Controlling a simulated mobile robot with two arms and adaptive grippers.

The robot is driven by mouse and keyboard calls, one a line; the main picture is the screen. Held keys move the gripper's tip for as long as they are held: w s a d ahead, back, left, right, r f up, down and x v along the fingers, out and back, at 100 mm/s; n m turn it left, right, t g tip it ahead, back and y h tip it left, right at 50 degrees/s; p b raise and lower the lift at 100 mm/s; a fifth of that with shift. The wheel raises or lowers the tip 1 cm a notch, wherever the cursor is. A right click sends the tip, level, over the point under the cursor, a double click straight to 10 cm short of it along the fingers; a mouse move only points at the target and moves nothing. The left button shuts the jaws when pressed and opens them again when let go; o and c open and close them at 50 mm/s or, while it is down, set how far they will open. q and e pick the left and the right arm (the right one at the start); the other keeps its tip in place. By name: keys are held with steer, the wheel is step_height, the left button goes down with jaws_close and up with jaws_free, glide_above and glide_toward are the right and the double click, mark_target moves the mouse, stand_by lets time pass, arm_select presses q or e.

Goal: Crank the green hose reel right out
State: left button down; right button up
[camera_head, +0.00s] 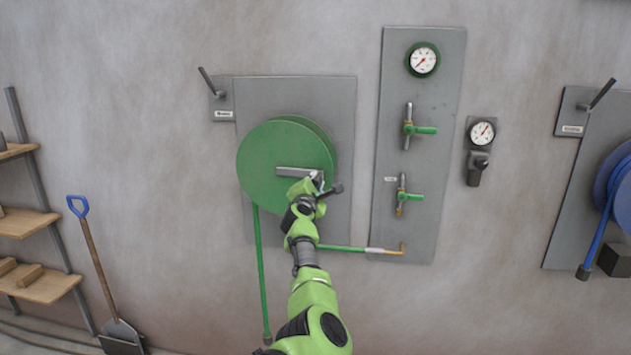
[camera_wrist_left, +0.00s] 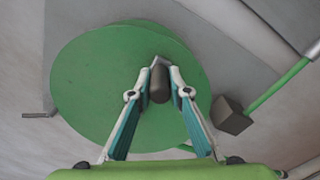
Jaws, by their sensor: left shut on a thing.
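The green hose reel (camera_head: 265,160) is mounted on a grey wall plate in the head view. Its grey crank arm (camera_head: 292,171) points right from the hub. My left gripper (camera_head: 318,183) is at the outer end of the crank arm. In the left wrist view, my left gripper (camera_wrist_left: 160,88) is shut on the dark crank handle (camera_wrist_left: 159,82), with a finger on each side and the green reel disc (camera_wrist_left: 95,85) behind. A green hose (camera_head: 261,270) hangs from the reel's left side to near the floor. My right gripper is not in view.
A grey panel (camera_head: 425,90) with a gauge and two green-handled valves stands right of the reel. A dark block (camera_wrist_left: 233,115) is beside the gripper. A blue reel (camera_head: 615,185) is at the far right. A shovel (camera_head: 98,260) and shelves (camera_head: 35,222) are at left.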

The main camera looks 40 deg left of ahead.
arm_select(q)
steer(key=shift+r, duration=0.25)
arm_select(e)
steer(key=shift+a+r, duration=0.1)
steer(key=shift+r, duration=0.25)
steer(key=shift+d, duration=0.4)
arm_select(q)
steer(key=c, duration=1.9)
jaws_free()
steer(key=v, duration=1.2)
steer(key=shift+f, duration=0.1)
